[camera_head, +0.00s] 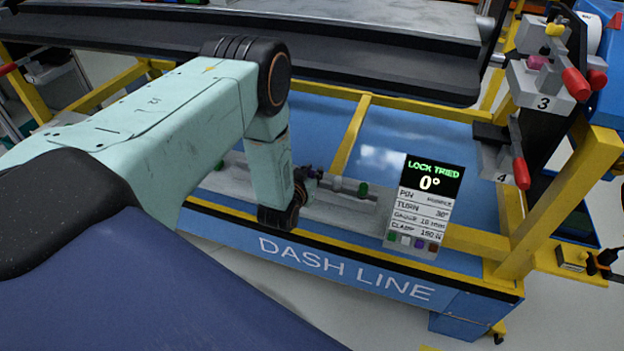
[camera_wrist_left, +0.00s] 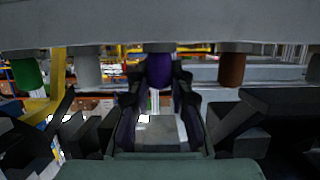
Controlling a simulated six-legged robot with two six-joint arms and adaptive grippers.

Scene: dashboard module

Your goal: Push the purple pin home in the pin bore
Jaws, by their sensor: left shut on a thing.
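The purple pin (camera_wrist_left: 160,73) shows in the left wrist view, hanging from the underside of a grey bar (camera_wrist_left: 200,36) between the dark fingers of my left gripper (camera_wrist_left: 160,78). The fingers are shut on it. How deep it sits in its bore cannot be told, as the bore is hidden. In the head view my left gripper (camera_head: 308,174) is small and dark at the grey rail (camera_head: 235,185), and the pin is hard to make out there. My right gripper is not in view.
A green pin (camera_wrist_left: 27,75), a white pin (camera_wrist_left: 88,73) and a brown pin (camera_wrist_left: 231,70) flank the purple one. A display panel (camera_head: 425,205) reads "LOCK TRIED 0°". Red-handled clamps numbered 3 (camera_head: 543,84) and 4 (camera_head: 497,158) are at the right. A yellow frame post (camera_head: 560,195) stands nearby.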

